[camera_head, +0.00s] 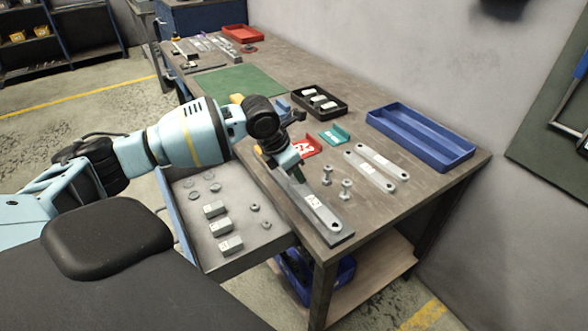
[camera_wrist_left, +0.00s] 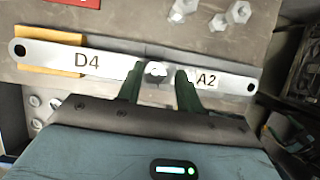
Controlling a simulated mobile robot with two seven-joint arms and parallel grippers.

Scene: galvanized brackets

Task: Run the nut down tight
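Two light metal brackets lie in line and overlap, one marked D4 (camera_wrist_left: 60,57) and one marked A2 (camera_wrist_left: 228,80) in the left wrist view. A nut or bolt end (camera_wrist_left: 156,71) stands at their overlap. My left gripper (camera_wrist_left: 160,78) has its dark fingers on either side of it, with a visible gap on each side. In the head view my left gripper (camera_head: 288,160) is low over the brackets and hides the joint. The near bracket end (camera_head: 316,206) shows below it. I cannot tell how tight the nut sits. My right gripper is out of view.
Two upright bolts (camera_head: 346,189) stand right of the brackets, near loose plates (camera_head: 370,171). A blue tray (camera_head: 420,136), a black bin (camera_head: 320,88) and a teal bracket (camera_head: 334,135) lie beyond. A grey tray (camera_head: 198,252) with blocks, washers and nuts is at the left.

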